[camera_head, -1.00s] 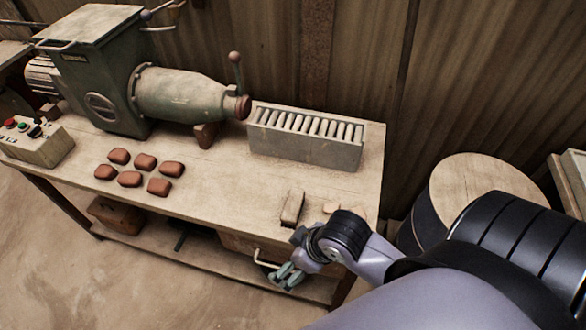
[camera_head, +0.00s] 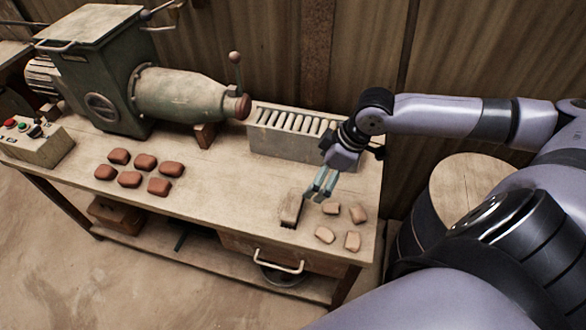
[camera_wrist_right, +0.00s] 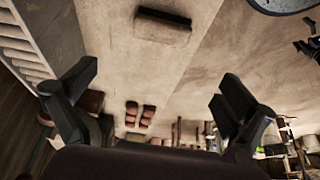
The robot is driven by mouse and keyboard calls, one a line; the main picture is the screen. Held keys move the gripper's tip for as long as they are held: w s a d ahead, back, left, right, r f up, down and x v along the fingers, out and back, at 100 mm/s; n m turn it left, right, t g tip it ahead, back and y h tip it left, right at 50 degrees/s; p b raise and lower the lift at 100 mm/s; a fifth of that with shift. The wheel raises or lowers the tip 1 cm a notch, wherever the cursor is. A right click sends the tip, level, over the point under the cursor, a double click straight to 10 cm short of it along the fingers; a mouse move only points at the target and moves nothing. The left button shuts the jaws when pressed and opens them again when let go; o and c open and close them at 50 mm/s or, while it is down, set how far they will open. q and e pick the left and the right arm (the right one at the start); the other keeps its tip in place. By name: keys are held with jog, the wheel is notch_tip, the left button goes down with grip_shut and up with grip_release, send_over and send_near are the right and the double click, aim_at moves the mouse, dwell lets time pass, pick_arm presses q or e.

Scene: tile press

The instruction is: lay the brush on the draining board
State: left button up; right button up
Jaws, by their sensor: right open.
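The brush (camera_head: 291,209) looks like a wooden block with a dark underside and lies near the bench's front right. It also shows at the top of the right wrist view (camera_wrist_right: 162,27). The grey slatted rack (camera_head: 305,145) at the back right has a row of pale bars on top; I take it for the draining board, but cannot be sure. Its bars also show at the left edge of the wrist view (camera_wrist_right: 22,47). My right gripper (camera_head: 319,194) is open and empty, pointing down just right of the brush, apart from it. My left gripper is out of view.
Several pale pieces (camera_head: 352,241) lie right of the brush. Several red-brown blocks (camera_head: 145,161) lie left of centre. A green press (camera_head: 120,90) and a control box (camera_head: 38,140) fill the left. The bench (camera_head: 225,185) is clear between blocks and brush.

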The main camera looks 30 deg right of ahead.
send_over(293, 204)
jog(key=s+d, duration=0.1)
jog(key=d, duration=0.1)
jog(key=f, duration=1)
jog(key=shift+s+a+f, duration=0.1)
jog(key=shift+a, duration=0.15)
jog(key=shift+s+p+x, duration=0.1)
jog(key=shift+p+x, duration=0.25)
jog(key=shift+x, duration=1.2)
jog(key=shift+s+p+x, duration=0.15)
jog(key=shift+p+x, duration=0.15)
jog(key=shift+x, duration=1.25)
jog(key=shift+d, duration=0.1)
jog(key=c, duration=0.9)
jog(key=shift+c, duration=0.2)
notch_tip(293, 204, up, 20)
